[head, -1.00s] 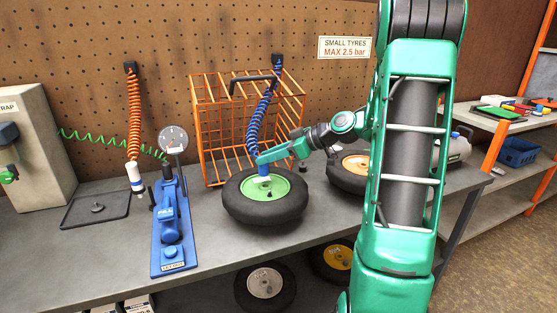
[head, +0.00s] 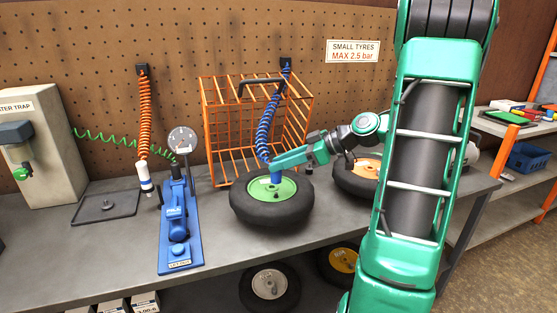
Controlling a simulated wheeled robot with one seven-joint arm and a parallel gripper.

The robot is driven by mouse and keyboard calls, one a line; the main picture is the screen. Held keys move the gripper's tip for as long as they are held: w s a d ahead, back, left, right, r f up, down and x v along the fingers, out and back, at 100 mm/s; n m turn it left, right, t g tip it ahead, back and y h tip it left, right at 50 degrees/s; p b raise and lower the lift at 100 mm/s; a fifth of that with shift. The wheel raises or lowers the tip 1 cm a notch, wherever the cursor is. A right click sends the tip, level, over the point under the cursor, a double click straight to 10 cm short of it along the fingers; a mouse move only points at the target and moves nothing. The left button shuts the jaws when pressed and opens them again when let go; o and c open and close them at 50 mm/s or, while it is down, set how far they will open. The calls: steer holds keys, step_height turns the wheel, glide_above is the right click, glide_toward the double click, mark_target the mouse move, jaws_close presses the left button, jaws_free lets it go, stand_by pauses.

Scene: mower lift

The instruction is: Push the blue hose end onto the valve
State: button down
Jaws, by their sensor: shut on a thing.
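The blue hose (head: 265,130) hangs in coils from the pegboard, in front of the orange wire cage. Its blue end (head: 276,178) stands roughly upright over the green hub (head: 286,189) of a black tyre (head: 270,212) lying flat on the bench. My gripper (head: 275,163) reaches in from the right and is shut on the blue hose end. The valve is hidden behind or under the hose end, so I cannot tell whether the end is on it or just above it.
The orange cage (head: 222,103) stands right behind the tyre. A blue foot pump (head: 179,228) with a gauge stands to the left. A second tyre with an orange hub (head: 366,165) lies to the right, close to my arm. A dark tray (head: 88,207) lies far left.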

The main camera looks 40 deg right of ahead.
steer(key=shift+f, duration=2.1)
steer(key=shift+f, duration=0.65)
steer(key=c, duration=1.7)
jaws_free()
steer(key=v, duration=1.1)
